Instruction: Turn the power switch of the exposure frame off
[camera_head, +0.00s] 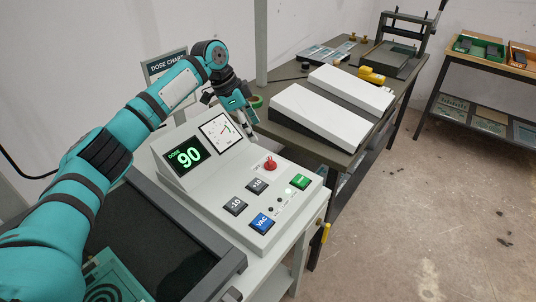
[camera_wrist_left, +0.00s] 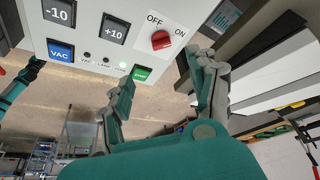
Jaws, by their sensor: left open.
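The power switch is a red rotary knob (camera_head: 270,164) on the sloped grey control panel of the exposure frame (camera_head: 222,196). In the left wrist view the knob (camera_wrist_left: 160,40) sits under the printed words OFF and ON. I cannot tell for sure which word it points at. The display (camera_head: 187,156) reads DOSE 90 in lit green digits. My left gripper (camera_head: 248,122) is above the panel's back edge, up and left of the knob in the head view. In the left wrist view its fingers (camera_wrist_left: 160,78) are apart and empty, not touching the knob.
A blue VAC button (camera_head: 262,222), a green button (camera_head: 300,182) and the grey -10 (camera_head: 235,206) and +10 (camera_head: 255,185) buttons are near the knob. A dial gauge (camera_head: 221,132) stands beside the display. A bench with white sloped boxes (camera_head: 321,116) is behind right.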

